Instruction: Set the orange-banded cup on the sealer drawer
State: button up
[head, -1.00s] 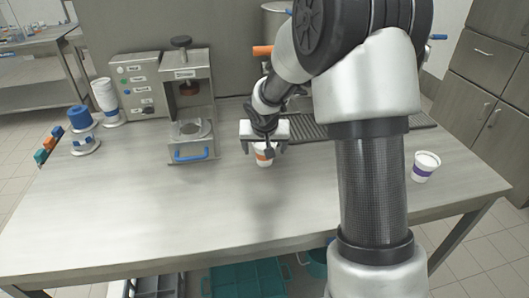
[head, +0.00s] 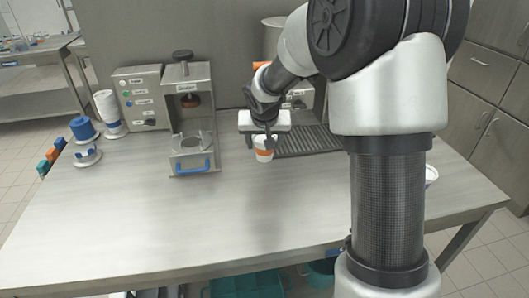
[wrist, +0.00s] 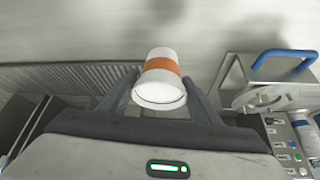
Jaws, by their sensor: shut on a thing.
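The orange-banded cup (head: 264,148) is white with an orange band. My gripper (head: 262,141) is shut on it, to the right of the sealer. In the wrist view the cup (wrist: 160,80) sits between the two fingers of my gripper (wrist: 164,100). The sealer (head: 188,100) is a metal press with a dark knob on top. Its drawer (head: 194,158) is pulled out at the front, with a round holder and a blue handle. The drawer also shows at the right of the wrist view (wrist: 280,98), and it holds no cup.
A control box (head: 140,98) stands left of the sealer. A stack of white cups (head: 108,112) and a blue stack (head: 84,130) stand farther left. A ribbed drip tray (head: 300,140) lies behind my gripper. Another cup (head: 431,174) shows partly behind my arm. The front tabletop is clear.

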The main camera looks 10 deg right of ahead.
aim_at(275, 136)
jog(key=v, duration=0.3)
jog(key=shift+s+d+r, duration=0.1)
jog(key=shift+s+r, duration=0.05)
jog(key=shift+s, duration=0.1)
jog(key=s+f+n+y, duration=0.1)
jog(key=s+f+n, duration=0.1)
jog(key=s, duration=1)
notch_tip(275, 136, up, 10)
jog(key=w+p, duration=0.2)
jog(key=p, duration=1.2)
jog(key=s+f, duration=0.4)
jog(key=f, duration=0.2)
jog(key=w+d+b, duration=0.1)
jog(key=w+b, duration=0.1)
jog(key=w, duration=0.3)
jog(key=w+d+f+m+b, duration=0.1)
jog(key=w+b, duration=0.1)
jog(key=w, duration=0.3)
jog(key=w+d+f+m+h+b, duration=0.1)
jog(key=w+b, duration=0.2)
jog(key=w, duration=0.2)
jog(key=shift+w, duration=0.4)
notch_tip(275, 136, down, 10)
jog(key=shift+w+r, duration=0.1)
jog(key=shift+r, duration=0.15)
jog(key=shift+f+b, duration=0.25)
jog(key=shift+b, duration=0.05)
jog(key=o, duration=1.2)
jog(key=shift+r, duration=0.1)
